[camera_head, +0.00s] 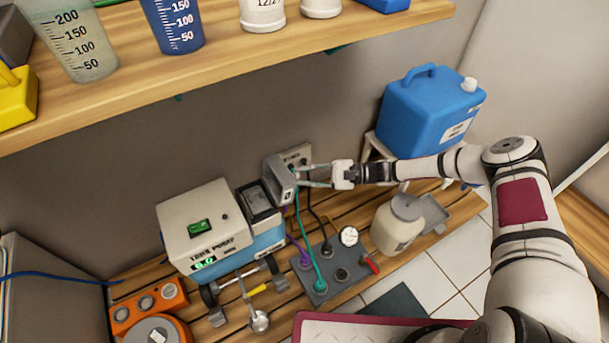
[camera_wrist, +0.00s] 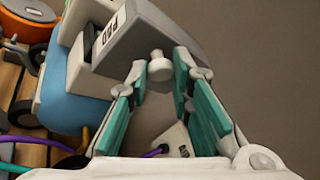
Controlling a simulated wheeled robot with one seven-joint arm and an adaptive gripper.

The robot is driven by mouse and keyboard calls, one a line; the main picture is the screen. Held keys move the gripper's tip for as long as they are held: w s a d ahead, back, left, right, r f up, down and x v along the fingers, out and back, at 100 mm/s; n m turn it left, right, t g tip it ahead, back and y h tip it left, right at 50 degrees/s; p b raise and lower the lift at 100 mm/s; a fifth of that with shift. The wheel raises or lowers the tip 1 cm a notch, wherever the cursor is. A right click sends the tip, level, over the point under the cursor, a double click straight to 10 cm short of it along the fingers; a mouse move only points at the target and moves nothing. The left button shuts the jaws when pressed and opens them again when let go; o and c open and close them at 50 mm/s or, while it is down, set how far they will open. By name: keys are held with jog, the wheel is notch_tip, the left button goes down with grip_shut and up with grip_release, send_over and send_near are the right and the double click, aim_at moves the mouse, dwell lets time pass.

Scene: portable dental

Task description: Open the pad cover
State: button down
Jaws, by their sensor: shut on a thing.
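The pad cover (camera_wrist: 140,35) is a grey block-like lid marked "PAD", with a pale round knob (camera_wrist: 160,68) on its near face. In the head view the cover (camera_head: 279,178) stands tilted beside the dark-topped box at the pump's right side. I cannot tell how far it is open. My gripper (camera_wrist: 160,72) has its teal-padded fingers on either side of the knob and is shut on it. In the head view my gripper (camera_head: 299,176) reaches the cover from the right. The fingers hide part of the knob's sides.
The pump (camera_head: 207,228) with a green display stands left of the cover. A grey connector block (camera_head: 335,272) with cables and a gauge lies below. A cream jar (camera_head: 397,228) and a blue canister (camera_head: 425,108) are to the right. A wooden shelf (camera_head: 235,55) hangs above.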

jog(key=shift+s+a+r+n+h+p, duration=0.15)
jog(key=shift+r+h+p, duration=0.2)
jog(key=shift+p, duration=0.3)
jog(key=shift+a+r+n+h+p, duration=0.15)
jog(key=shift+r+h+p, duration=0.1)
jog(key=shift+r+p, duration=0.25)
jog(key=shift+s+a+r+n+h+p, duration=0.25)
jog(key=shift+h+p, duration=0.35)
jog(key=shift+p, duration=0.7)
jog(key=c, duration=1.4)
grip_release()
jog(key=v, duration=1.2)
jog(key=shift+s+d+f, duration=0.1)
